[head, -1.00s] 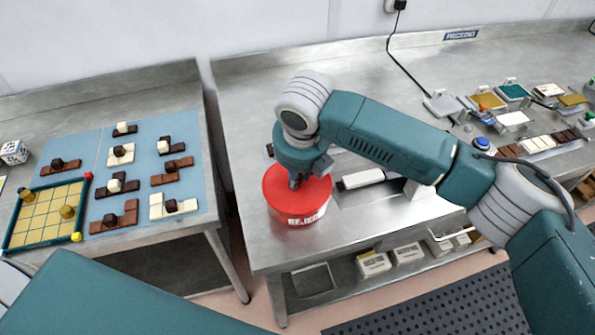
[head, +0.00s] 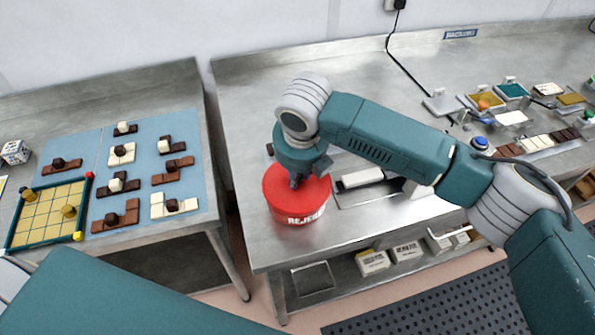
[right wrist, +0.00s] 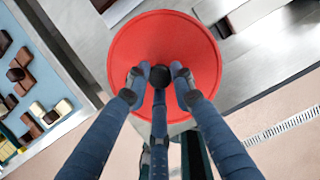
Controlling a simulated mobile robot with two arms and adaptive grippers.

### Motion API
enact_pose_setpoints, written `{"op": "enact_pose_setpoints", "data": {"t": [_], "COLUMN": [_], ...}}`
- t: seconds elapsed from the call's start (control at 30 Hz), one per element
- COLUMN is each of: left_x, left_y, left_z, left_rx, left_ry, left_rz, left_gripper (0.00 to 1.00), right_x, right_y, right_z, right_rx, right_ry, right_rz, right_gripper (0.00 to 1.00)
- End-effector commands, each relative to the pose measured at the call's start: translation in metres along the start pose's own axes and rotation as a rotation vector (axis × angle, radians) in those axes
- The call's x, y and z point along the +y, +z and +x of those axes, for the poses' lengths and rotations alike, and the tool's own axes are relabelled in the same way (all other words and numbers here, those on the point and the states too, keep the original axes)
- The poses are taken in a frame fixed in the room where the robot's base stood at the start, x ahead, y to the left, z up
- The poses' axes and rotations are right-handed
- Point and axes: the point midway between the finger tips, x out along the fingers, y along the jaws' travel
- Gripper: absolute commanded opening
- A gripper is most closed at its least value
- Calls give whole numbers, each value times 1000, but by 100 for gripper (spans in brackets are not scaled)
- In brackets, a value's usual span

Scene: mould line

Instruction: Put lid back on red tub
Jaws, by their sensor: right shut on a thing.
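The red tub (head: 297,213), marked with white letters beginning "REJE", stands at the left front of the steel bench. Its round red lid (head: 273,180) is on top of it and looks level; I cannot tell whether it is fully seated. In the right wrist view the lid (right wrist: 165,32) fills the top centre, with a dark knob at its middle. My right gripper (head: 296,182) points down over the lid, and in the wrist view its fingers (right wrist: 162,78) are closed around the knob. My left gripper is out of view.
A shallow recess with a white block (head: 362,178) lies right of the tub. A lower table on the left holds a blue mat (head: 133,185) with chocolate pieces and a yellow grid tray (head: 22,240). Small trays and a blue button (head: 480,143) are at the far right.

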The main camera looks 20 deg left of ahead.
Motion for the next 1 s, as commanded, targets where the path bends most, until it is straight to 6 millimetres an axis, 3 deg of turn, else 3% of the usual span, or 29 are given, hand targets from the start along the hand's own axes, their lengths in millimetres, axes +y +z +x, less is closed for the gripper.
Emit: {"op": "enact_pose_setpoints", "data": {"t": [0.17, 0.2, 0.3, 0.5, 0.63, 1.0], "left_x": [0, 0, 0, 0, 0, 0], "left_y": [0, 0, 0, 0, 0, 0], "left_z": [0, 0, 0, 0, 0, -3], "left_rx": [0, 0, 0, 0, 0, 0], "left_ry": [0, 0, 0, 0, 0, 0], "left_rz": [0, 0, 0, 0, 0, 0], "left_gripper": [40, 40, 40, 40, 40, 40], "right_x": [0, 0, 0, 0, 0, 0], "right_y": [0, 0, 0, 0, 0, 1], "right_z": [0, 0, 0, 0, 0, -3], "right_rx": [0, 0, 0, 0, 0, 0], "right_ry": [0, 0, 1, 1, 1, 1], "right_rz": [0, 0, 0, 0, 0, 0], "right_gripper": [0, 25, 45, 45, 64, 64]}}
